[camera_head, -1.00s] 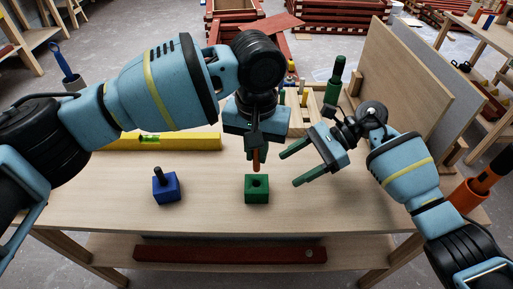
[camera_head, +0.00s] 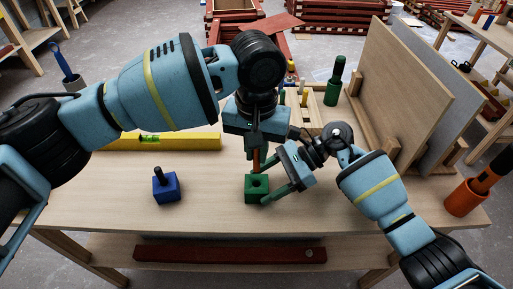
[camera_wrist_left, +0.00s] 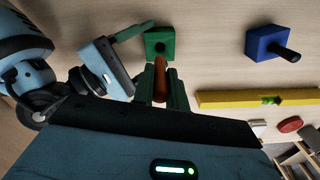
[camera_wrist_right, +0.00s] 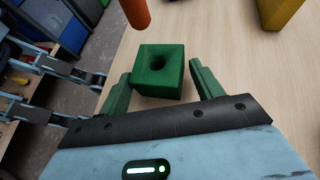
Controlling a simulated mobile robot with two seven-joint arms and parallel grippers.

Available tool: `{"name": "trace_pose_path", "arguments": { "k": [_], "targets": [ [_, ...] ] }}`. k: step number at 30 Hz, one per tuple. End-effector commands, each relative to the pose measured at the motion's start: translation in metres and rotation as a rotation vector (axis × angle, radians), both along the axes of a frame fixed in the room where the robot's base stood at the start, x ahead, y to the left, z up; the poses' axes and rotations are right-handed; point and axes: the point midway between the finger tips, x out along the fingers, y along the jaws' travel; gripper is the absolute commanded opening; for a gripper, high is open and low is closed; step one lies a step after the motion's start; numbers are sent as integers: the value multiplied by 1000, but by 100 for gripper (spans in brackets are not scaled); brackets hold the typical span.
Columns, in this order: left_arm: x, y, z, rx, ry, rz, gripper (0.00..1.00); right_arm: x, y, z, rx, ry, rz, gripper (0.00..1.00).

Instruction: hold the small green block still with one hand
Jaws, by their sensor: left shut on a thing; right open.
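The small green block (camera_head: 256,190) stands on the wooden bench, with a round hole in its top. In the head view my right gripper (camera_head: 266,182) reaches the block from the right. My left gripper (camera_head: 257,148) is shut on an orange-brown peg (camera_head: 256,162), held upright above the block. The peg also shows in the left wrist view (camera_wrist_left: 160,80).
A blue block (camera_head: 166,188) with a dark peg stands left on the bench. A yellow spirit level (camera_head: 190,142) lies behind it. A rack with pegs (camera_head: 313,118), a green bottle-shaped thing (camera_head: 334,82) and a wooden panel (camera_head: 400,85) stand behind.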

Motion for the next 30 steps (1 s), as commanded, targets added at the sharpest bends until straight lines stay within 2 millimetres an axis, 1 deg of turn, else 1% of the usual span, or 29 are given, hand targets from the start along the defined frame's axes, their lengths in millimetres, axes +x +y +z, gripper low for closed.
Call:
{"name": "trace_pose_path", "arguments": {
  "k": [1,6,17,23,30],
  "targets": [
    [0,0,0,0,0,0,0,-2,4,-2,0,1,2,65],
    [0,0,0,0,0,0,0,-4,12,-7,0,0,0,65],
    [0,0,0,0,0,0,0,-4,14,-8,0,0,1,65],
    [0,0,0,0,0,0,0,-4,14,-8,0,0,1,39],
    [0,0,0,0,0,0,0,-4,14,-8,0,0,1,38]
  ]
}}
